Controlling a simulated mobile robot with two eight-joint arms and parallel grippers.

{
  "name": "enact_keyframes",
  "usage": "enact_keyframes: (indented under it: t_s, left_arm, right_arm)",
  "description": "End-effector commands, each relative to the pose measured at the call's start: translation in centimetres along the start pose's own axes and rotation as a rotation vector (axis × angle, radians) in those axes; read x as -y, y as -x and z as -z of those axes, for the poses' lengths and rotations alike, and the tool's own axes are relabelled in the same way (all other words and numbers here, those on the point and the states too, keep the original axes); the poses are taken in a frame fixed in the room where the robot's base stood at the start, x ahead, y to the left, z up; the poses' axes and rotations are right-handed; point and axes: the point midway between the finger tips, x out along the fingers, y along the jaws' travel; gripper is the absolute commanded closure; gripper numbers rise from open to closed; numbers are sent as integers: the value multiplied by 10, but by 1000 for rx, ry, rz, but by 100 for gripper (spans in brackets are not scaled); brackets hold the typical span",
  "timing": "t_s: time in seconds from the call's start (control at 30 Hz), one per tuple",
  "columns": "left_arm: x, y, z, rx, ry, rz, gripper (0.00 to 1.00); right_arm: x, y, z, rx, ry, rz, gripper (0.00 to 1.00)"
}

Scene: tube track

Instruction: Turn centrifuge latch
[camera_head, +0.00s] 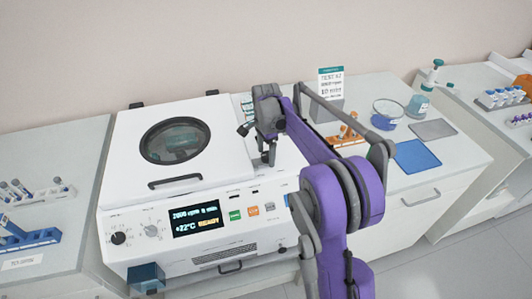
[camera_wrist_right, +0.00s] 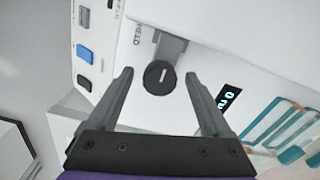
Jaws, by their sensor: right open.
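The white centrifuge (camera_head: 185,195) stands on the bench in the head view, its lid with a round dark window (camera_head: 175,140) lying closed. In the right wrist view a dark round knob with a white line, apparently the latch (camera_wrist_right: 159,76), sits on a white surface beside a grey block. My right gripper (camera_head: 258,145) is open over the centrifuge's right side; in the wrist view its fingers (camera_wrist_right: 160,88) lie on either side of the knob, with gaps between. The latch is hidden behind the gripper in the head view. My left gripper is not in view.
The front panel has a lit display (camera_head: 197,218) and coloured buttons (camera_head: 234,215). To the right are an orange tube rack (camera_head: 348,138), a blue mat (camera_head: 417,156), a grey mat (camera_head: 433,129) and a bottle (camera_head: 418,106). A blue tube rack (camera_head: 32,239) stands at left.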

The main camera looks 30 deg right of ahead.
Motion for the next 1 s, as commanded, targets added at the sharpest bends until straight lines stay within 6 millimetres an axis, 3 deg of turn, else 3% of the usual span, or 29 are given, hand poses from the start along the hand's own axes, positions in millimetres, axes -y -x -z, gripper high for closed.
enact_keyframes:
  t_s: [0.13, 0.6, 1.0]
  left_arm:
    - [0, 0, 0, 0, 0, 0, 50]
    - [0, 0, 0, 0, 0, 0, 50]
    - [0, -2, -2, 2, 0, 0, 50]
  right_arm:
    - [0, 0, 0, 0, 0, 0, 18]
    - [0, 0, 0, 0, 0, 0, 100]
    - [0, 0, 0, 0, 84, 0, 100]
